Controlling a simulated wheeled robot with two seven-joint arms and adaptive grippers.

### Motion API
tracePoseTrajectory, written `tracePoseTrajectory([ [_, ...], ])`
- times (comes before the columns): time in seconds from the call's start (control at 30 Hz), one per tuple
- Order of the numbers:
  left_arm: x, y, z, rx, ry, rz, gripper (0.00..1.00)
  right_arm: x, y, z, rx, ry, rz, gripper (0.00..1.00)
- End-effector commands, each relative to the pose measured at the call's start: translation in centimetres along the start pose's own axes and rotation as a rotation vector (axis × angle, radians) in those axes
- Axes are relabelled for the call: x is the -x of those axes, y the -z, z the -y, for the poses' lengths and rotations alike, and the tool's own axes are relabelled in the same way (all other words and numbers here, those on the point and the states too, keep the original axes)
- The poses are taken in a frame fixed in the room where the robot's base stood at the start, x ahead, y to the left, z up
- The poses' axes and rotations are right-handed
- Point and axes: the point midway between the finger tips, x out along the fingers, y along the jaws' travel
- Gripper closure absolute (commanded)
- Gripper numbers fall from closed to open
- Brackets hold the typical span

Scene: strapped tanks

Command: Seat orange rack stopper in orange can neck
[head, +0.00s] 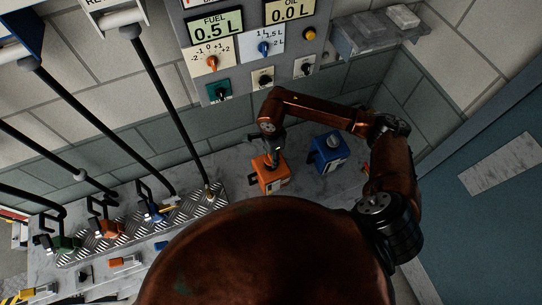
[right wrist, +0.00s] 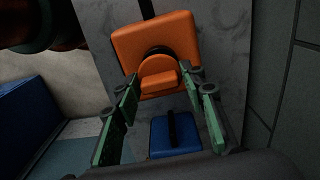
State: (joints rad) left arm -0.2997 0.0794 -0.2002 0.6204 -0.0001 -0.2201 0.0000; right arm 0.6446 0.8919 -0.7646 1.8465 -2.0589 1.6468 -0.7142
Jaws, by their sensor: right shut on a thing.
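The orange can (head: 270,174) stands upright on the grey ledge below the panel. My right gripper (head: 271,150) is over its top in the head view. The right wrist view shows an orange can top (right wrist: 150,38) with a dark round neck. An orange stopper (right wrist: 160,77), with a rounded disc and a tab, lies between my green fingertips, in front of that neck. My right gripper (right wrist: 160,90) is shut on the stopper. Whether the stopper is in the neck or just over it, I cannot tell. My left gripper is not in view.
A blue can (head: 329,152) stands right of the orange can. A tread-plate rack (head: 190,208) with coloured valves and black pipes runs to the left. A panel with dials (head: 262,48) is on the wall behind. A small blue piece (right wrist: 160,136) shows between my fingers.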

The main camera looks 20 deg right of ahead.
Motion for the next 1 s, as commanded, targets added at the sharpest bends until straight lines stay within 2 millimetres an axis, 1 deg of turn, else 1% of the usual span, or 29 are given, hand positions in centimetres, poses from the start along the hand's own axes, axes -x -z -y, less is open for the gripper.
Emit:
tracePoseTrajectory([
  [0.4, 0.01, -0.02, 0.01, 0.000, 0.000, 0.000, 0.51, 0.05, 0.02, 0.04, 0.000, 0.001, 0.000, 0.86],
  [0.73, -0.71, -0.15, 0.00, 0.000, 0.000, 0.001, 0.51, -0.04, 0.09, 0.11, 0.001, 0.002, -0.002, 0.86],
  [1.0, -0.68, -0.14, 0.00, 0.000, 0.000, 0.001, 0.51, 0.07, 0.06, 0.08, 0.000, 0.001, -0.001, 0.86],
])
